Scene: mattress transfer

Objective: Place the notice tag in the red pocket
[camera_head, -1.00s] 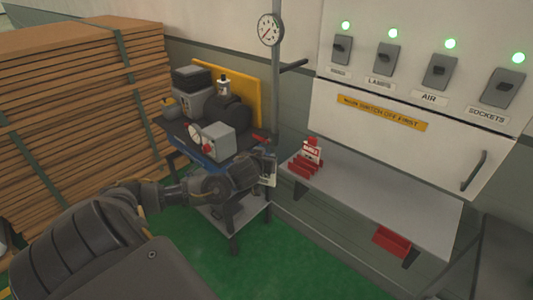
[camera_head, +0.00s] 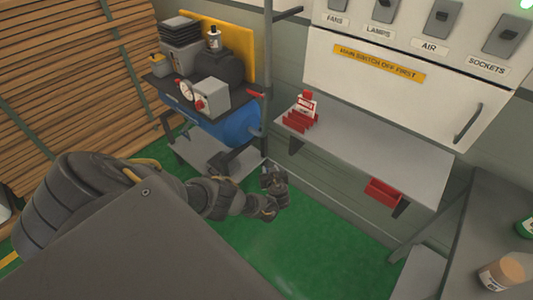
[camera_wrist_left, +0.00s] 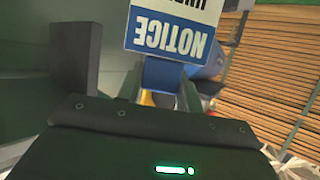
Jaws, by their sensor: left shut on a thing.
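My left gripper (camera_head: 273,184) is over the green floor, below and left of the grey shelf (camera_head: 400,160), in the head view. It is shut on the notice tag (camera_wrist_left: 168,35), a white and blue tag reading NOTICE upside down in the left wrist view. The tag is cut off by that view's top edge and cannot be made out in the head view. A red pocket (camera_head: 383,192) hangs at the shelf's lower front edge, right of the gripper and apart from it. My right gripper is not in view.
A red rack (camera_head: 300,121) with a red and white tag stands on the shelf's left end. A cart (camera_head: 155,88) with machines and a blue tank is behind my gripper. A dark bench (camera_head: 480,225) with bottles is at right. Green floor in front is clear.

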